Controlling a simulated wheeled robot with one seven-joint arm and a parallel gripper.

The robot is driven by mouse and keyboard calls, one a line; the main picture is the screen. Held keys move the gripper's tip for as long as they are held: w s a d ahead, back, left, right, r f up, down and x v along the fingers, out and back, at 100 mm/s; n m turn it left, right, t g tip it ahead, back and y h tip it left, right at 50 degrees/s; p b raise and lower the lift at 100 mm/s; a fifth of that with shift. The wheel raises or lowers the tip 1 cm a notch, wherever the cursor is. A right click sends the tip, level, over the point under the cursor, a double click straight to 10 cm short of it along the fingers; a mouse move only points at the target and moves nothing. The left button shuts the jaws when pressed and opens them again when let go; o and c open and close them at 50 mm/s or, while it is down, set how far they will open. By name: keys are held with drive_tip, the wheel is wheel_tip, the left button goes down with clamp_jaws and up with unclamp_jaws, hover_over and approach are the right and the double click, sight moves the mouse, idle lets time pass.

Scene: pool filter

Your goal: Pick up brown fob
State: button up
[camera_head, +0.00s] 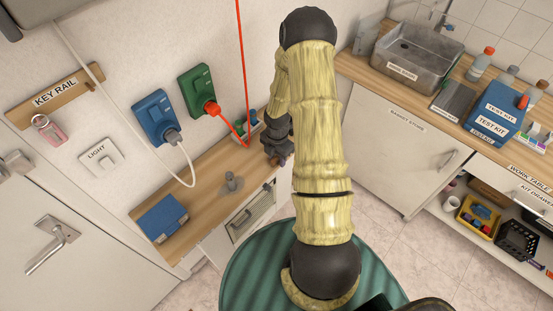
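My arm comes down the middle of the view, in yellowish ribbed covers with dark joints. My gripper (278,159) is dark and small, above the right end of the low wooden counter (205,205). A small brownish patch shows at its fingertips; I cannot tell whether this is the brown fob, or whether the fingers are open or shut. No brown fob can be made out for certain elsewhere. The wooden key rail (55,93) on the left wall carries a pink tag (48,130) near its left end. Part of the counter behind my arm is hidden.
A blue box (162,217) and a grey post (233,181) stand on the counter. A small holder (245,130) is by the wall. A white cable and a red cable (242,75) run from the blue and green wall sockets. A sink (417,50) is at right.

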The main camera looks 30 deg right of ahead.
sight(277, 157)
clamp_jaws()
wheel_tip(277, 157, up, 10)
drive_tip(key=shift+b, duration=0.55)
idle(0.6)
